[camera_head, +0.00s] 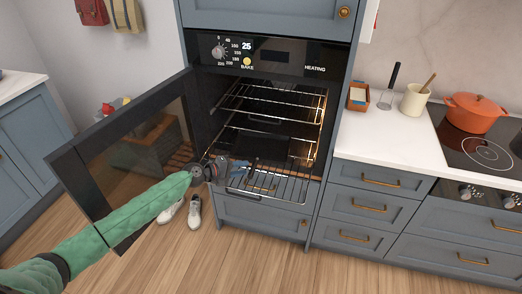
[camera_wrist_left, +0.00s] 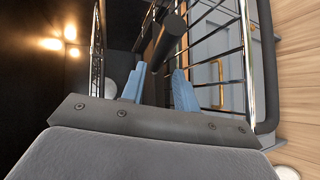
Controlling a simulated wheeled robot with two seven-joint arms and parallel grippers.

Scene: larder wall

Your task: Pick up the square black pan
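The square black pan (camera_head: 263,148) is inside the open oven, dark against the dark interior, so its edges are hard to make out. My left gripper (camera_head: 246,168) reaches in from the left, over the front of the pulled-out lower rack and just in front of the pan. In the left wrist view its two light blue fingers (camera_wrist_left: 158,90) stand apart. A dark rounded bar (camera_wrist_left: 168,45), which looks like the pan's handle, shows between and beyond them. I cannot tell whether they touch it. My right gripper is not in view.
The oven door (camera_head: 125,150) stands open to the left, beside my left arm. Wire racks (camera_head: 278,186) fill the oven, the lower one sticking out. Shoes (camera_head: 195,212) lie on the floor below. An orange pot (camera_head: 473,112) and a utensil jar (camera_head: 414,101) stand on the right counter.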

